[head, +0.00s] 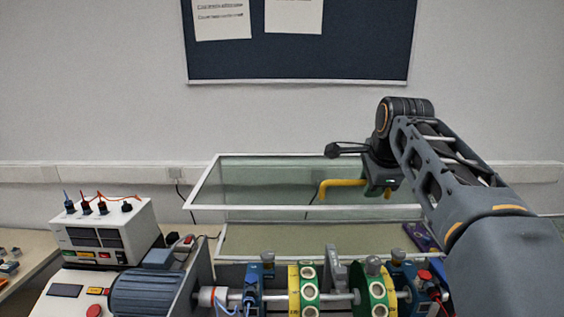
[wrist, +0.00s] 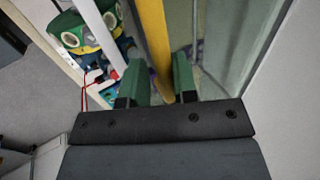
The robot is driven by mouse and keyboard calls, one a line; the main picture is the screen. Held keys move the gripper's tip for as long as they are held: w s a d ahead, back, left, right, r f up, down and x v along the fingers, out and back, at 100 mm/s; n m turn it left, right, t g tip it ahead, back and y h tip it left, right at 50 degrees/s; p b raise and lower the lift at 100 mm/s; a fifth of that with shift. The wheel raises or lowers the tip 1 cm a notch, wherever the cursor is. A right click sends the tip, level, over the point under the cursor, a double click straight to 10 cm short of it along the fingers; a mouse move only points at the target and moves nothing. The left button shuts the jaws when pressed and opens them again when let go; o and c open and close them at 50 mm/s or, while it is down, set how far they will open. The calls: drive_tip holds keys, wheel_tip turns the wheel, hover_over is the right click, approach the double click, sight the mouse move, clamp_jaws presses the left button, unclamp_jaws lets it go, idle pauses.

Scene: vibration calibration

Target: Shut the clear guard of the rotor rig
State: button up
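The clear guard (head: 268,180) of the rotor rig stands open in the head view, a white-framed pane raised above and behind the shaft. Its yellow handle (head: 340,183) sticks out near the right part of the frame; in the wrist view the handle is a yellow bar (wrist: 153,40). My gripper (head: 378,188) is at the handle's right part. In the wrist view its green fingers (wrist: 160,84) stand apart with the bar between them. A gap shows on the bar's left; contact on the right cannot be told. The rotor discs (head: 302,290) and shaft lie uncovered below.
A blue motor (head: 150,292) sits left of the shaft. A white instrument box (head: 105,235) with plugged leads stands farther left. A dark purple item (head: 420,236) lies at the right behind the rig. A pinboard (head: 300,40) hangs on the wall.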

drive_tip(key=shift+s+f+b, duration=0.35)
drive_tip(key=shift+s+b, duration=0.25)
drive_tip(key=shift+s, duration=0.25)
drive_tip(key=shift+s+f+b, duration=0.3)
drive_tip(key=shift+s+b, duration=0.25)
drive_tip(key=shift+s, duration=0.3)
drive_tip(key=shift+s+f+b, duration=0.35)
drive_tip(key=shift+s+b, duration=0.25)
drive_tip(key=shift+s, duration=0.25)
drive_tip(key=shift+s+f+b, duration=0.4)
drive_tip(key=shift+s+b, duration=0.15)
drive_tip(key=shift+s, duration=0.1)
drive_tip(key=shift+s+f+b, duration=0.35)
drive_tip(key=shift+s+b, duration=0.2)
drive_tip(key=shift+s, duration=0.1)
drive_tip(key=shift+s+f+b, duration=0.4)
drive_tip(key=shift+s+b, duration=0.15)
drive_tip(key=shift+s, duration=0.1)
drive_tip(key=shift+s+f, duration=0.1)
